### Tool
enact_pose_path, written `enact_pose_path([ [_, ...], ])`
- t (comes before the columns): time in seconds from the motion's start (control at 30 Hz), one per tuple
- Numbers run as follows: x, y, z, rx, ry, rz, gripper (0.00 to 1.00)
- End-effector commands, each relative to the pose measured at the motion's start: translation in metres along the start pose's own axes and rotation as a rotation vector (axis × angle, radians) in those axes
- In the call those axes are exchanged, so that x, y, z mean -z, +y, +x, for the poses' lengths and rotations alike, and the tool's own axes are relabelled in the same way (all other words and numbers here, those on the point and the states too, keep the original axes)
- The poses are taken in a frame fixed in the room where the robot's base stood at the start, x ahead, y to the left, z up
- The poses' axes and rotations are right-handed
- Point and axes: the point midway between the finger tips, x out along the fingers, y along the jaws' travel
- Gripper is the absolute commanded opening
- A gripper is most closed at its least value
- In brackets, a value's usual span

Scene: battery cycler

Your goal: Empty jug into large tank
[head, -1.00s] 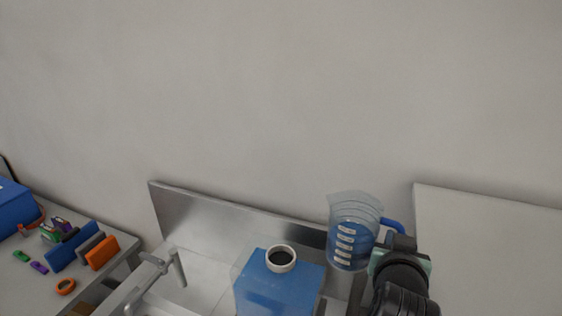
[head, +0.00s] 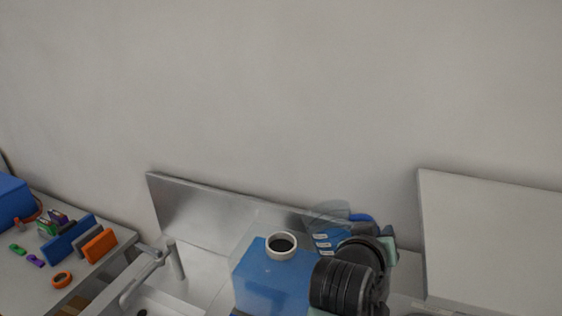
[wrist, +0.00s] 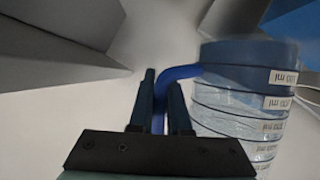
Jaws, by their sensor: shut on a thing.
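The clear jug (head: 326,232) with a blue handle and white volume labels is held up to the right of the tank. It tilts a little toward the tank, with its lower part hidden behind my arm. In the wrist view the jug (wrist: 245,100) is at the right and blue liquid shows in it. My gripper (wrist: 163,88) is shut on the jug's blue handle (wrist: 178,73). The large tank (head: 262,280) is a clear box with blue liquid and a white-rimmed round opening (head: 281,246) on top. The jug's rim is above and to the right of this opening.
A metal sink with a faucet (head: 172,262) lies left of the tank, with a steel backsplash (head: 200,208) behind. A table at far left holds blue and orange blocks (head: 99,245) and an orange ring. A white panel (head: 480,240) stands at right.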

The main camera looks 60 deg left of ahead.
Motion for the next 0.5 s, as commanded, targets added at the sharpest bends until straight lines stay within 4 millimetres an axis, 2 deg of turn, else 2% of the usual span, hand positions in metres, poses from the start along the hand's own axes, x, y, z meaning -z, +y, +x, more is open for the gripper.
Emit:
enact_pose_path([
  [0.07, 0.009, -0.001, -0.003, -0.014, 0.0, -0.036, 0.0],
  [0.5, 0.024, -0.017, -0.006, -0.096, -0.032, -0.235, 0.0],
])
